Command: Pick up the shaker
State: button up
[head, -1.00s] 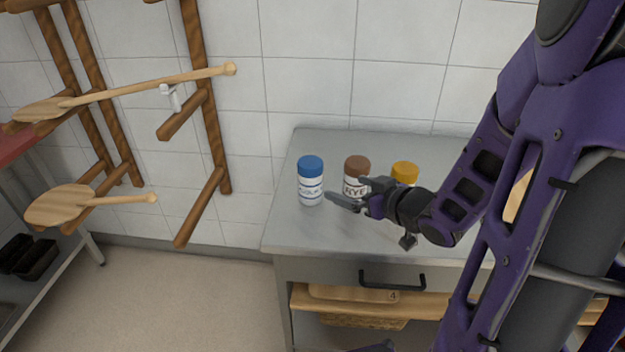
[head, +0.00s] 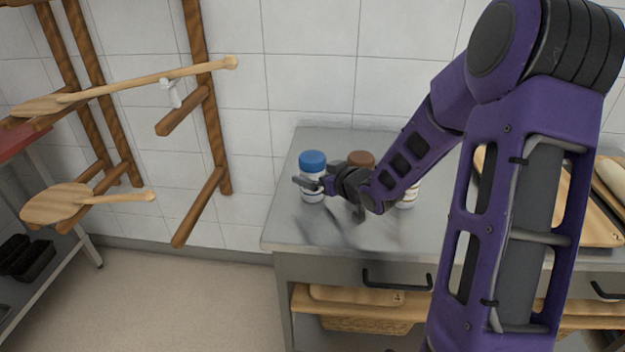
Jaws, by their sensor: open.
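Several shakers stand upright in a row on the grey metal counter (head: 288,231). The blue-lidded shaker (head: 313,162) is at the left, white-bodied, its middle partly covered by my gripper. The brown-lidded shaker (head: 361,159) is just right of it, its body hidden behind my gripper and wrist. A third shaker (head: 406,198) at the right shows only part of its pale body beside my arm. My gripper (head: 309,185) is open, its fingers in front of or around the blue-lidded shaker's body; I cannot tell whether they touch it.
A wooden rack (head: 208,120) holding wooden peels (head: 55,203) is on the tiled wall at the left. A drawer handle (head: 397,279) sticks out below the counter edge. Boards (head: 603,210) lie at the counter's right. The counter's front left is clear.

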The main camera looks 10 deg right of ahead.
jog(key=shift+x, duration=0.8)
jog(key=shift+r, duration=0.1)
jog(key=c, duration=1.5)
